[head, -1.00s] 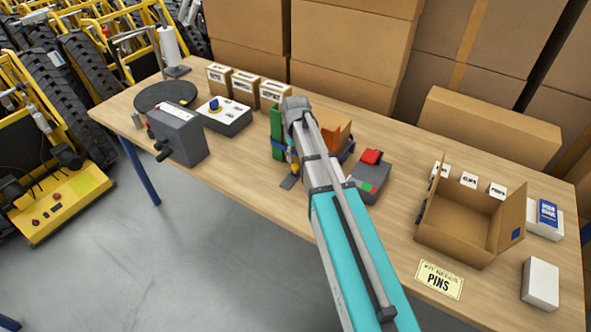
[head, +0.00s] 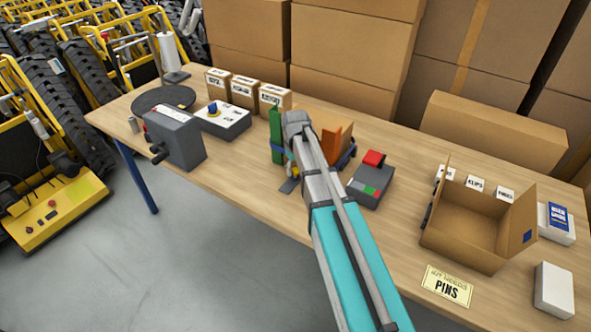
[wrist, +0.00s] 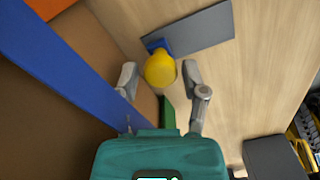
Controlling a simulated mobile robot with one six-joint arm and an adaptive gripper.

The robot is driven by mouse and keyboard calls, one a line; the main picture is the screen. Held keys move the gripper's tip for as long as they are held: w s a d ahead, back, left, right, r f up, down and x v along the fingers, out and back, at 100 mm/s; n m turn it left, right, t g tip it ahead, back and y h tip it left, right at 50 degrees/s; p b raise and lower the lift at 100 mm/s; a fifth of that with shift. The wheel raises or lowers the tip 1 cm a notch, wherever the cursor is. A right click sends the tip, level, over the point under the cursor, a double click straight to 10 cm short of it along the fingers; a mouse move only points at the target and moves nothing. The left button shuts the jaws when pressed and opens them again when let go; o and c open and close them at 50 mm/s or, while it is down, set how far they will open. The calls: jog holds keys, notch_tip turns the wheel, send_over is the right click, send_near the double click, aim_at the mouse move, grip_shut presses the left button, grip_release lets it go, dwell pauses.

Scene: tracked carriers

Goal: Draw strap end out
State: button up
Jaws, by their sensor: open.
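A blue strap (wrist: 75,70) crosses the left of the wrist view, along a brown box (wrist: 45,110). A round yellow piece (wrist: 160,70) with a short blue strap end (wrist: 158,46) lies near a grey plate (wrist: 200,32). My gripper (wrist: 158,75) is open, with one finger on each side of the yellow piece, and visible gaps remain. In the head view the yellow piece (head: 294,173) and grey plate (head: 289,186) show at the front of the strapped box, beside a green panel (head: 276,135). My wrist hides part of the box, and my fingertips are hard to make out there.
A grey box with a red top (head: 372,180) stands right of my arm. An open carton (head: 465,240) and a PINS card (head: 447,287) are further right. A grey crank unit (head: 175,137) stands left. Bare tabletop (head: 235,185) lies between.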

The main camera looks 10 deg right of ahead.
grip_shut()
jog(key=shift+s+a, duration=2.3)
grip_release()
jog(key=shift+a, duration=0.1)
jog(key=shift+w, duration=0.1)
